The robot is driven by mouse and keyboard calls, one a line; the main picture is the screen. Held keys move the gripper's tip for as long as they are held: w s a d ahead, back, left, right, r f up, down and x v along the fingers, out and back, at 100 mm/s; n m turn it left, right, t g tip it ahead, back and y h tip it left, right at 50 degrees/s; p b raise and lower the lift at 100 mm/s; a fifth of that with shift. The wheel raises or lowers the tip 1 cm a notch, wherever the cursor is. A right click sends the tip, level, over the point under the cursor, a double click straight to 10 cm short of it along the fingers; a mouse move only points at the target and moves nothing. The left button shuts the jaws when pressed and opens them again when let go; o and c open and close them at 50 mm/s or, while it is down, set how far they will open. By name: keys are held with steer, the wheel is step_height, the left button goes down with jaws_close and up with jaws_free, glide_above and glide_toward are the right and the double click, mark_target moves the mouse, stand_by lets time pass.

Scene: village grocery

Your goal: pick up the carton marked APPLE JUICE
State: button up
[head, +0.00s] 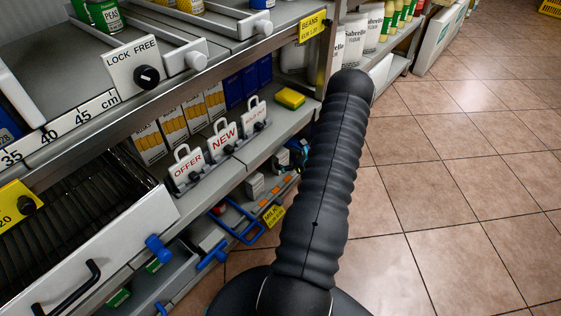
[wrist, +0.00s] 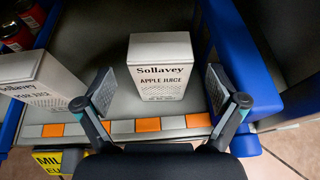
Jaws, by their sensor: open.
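The carton marked APPLE JUICE (wrist: 158,68) is white and grey with the brand Sollavey. It stands in the middle of the wrist view on a grey shelf, near its orange and grey front strip. My gripper (wrist: 155,88) is open in the wrist view, with one finger to the left of the carton's lower part and one to the right. I cannot tell whether either finger touches it.
Another white Sollavey carton (wrist: 38,82), its label partly legible, stands to the left. A blue divider (wrist: 238,55) borders the shelf on the right. In the head view, open tiled floor (head: 450,170) lies right of the shelving.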

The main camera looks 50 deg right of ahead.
steer(key=x, duration=0.3)
steer(key=shift+w+f, duration=0.1)
steer(key=shift+w, duration=0.25)
steer(key=c, duration=1.5)
